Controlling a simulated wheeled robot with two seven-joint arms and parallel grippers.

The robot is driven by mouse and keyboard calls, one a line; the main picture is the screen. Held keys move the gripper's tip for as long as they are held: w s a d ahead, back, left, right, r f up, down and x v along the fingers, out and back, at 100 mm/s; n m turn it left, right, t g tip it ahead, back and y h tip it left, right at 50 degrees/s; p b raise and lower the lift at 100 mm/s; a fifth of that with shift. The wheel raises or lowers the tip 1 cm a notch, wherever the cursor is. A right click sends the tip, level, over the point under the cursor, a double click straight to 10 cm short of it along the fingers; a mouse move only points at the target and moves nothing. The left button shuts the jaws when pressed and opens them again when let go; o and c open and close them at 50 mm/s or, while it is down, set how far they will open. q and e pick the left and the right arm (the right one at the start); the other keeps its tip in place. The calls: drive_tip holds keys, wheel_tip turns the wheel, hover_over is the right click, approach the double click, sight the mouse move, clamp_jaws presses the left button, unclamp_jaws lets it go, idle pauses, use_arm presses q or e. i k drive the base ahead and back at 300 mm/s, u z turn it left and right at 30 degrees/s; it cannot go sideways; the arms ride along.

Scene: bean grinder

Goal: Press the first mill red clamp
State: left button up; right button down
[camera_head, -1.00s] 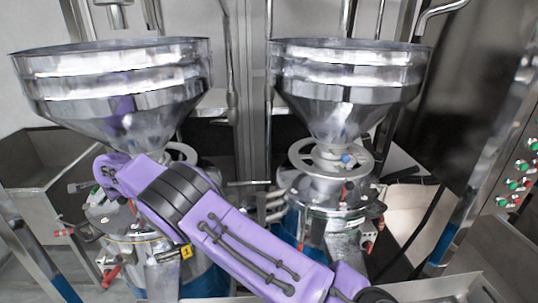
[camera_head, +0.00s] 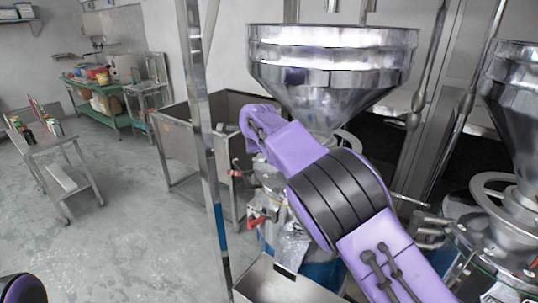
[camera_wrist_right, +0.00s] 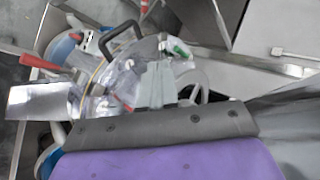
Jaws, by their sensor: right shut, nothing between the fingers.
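The first mill, with a steel hopper (camera_head: 330,70), stands at the centre of the head view, its body partly hidden by my right arm. In the right wrist view a red handle (camera_wrist_right: 40,62) sticks out at the left of the mill's metal top (camera_wrist_right: 125,80). My right gripper (camera_wrist_right: 157,85) is shut and empty over the mill top, apart from that red handle. My arm hides it in the head view. My left gripper is out of view.
A second mill (camera_head: 515,110) stands at the right. A steel post (camera_head: 205,130) and a steel bin (camera_head: 185,150) stand left of the first mill. A steel trough (camera_head: 280,285) lies below. The floor at the left is open, with a small cart (camera_head: 60,165).

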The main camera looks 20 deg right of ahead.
sight(254, 223)
drive_tip(key=k, duration=1)
